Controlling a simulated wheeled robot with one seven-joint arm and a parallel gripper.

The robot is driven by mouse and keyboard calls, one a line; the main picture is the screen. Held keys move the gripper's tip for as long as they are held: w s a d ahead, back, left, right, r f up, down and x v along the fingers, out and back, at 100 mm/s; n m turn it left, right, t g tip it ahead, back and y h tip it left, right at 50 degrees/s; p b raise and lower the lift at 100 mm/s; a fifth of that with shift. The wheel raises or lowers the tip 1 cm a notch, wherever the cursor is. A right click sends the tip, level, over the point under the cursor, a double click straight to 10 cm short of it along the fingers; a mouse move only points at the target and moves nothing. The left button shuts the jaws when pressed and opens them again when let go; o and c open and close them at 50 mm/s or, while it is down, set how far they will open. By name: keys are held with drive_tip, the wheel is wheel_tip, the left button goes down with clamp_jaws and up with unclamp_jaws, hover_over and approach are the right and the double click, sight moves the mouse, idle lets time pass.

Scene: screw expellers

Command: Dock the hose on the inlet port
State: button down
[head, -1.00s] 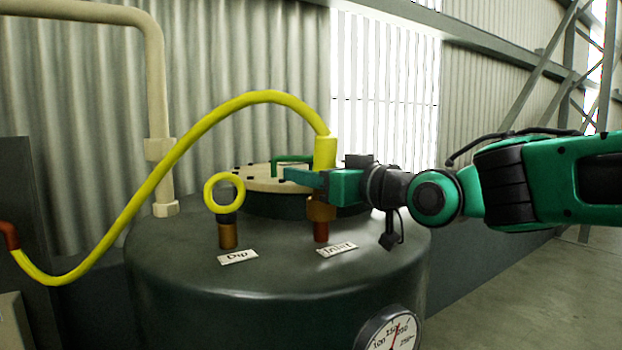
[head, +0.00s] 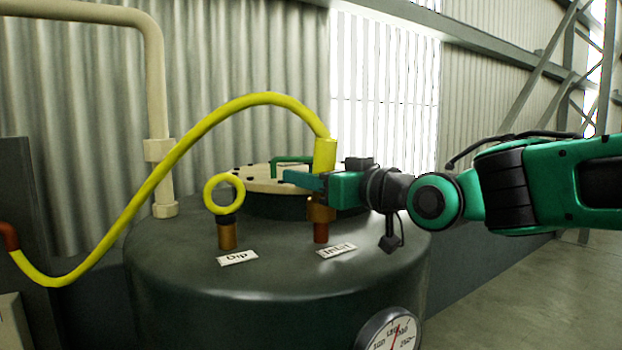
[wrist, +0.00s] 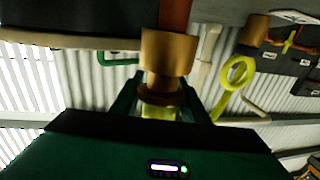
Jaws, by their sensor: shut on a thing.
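The yellow hose (head: 215,113) arches from a red-brown fitting at the left edge to its thick yellow end (head: 325,154). My gripper (head: 303,180) is shut on this hose end, which is upright with its brass coupling (head: 320,211) downward. The red-brown inlet port (head: 321,233) stands directly below, behind the "Inlet" label (head: 337,250). No gap shows between coupling and port; how far they overlap is hidden. In the wrist view the brass coupling (wrist: 168,52) meets the red-brown port (wrist: 175,14), with part of the yellow end between my fingers.
Both ports stand on a dark tank top (head: 180,255). The brass "Dip" port (head: 227,236) with a yellow ring (head: 224,194) is to the left. A lid with a green handle (head: 293,160) is behind. A gauge (head: 390,333) is on the tank's front.

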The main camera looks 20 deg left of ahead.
drive_tip(key=shift+f, duration=0.95)
drive_tip(key=shift+r, duration=0.2)
drive_tip(key=shift+r, duration=0.3)
drive_tip(key=shift+r, duration=0.35)
drive_tip(key=shift+f, duration=0.7)
idle(1.1)
drive_tip(key=c, duration=1.3)
unclamp_jaws()
drive_tip(key=shift+c, duration=0.2)
drive_tip(key=shift+s+d, duration=0.1)
drive_tip(key=v, duration=1.1)
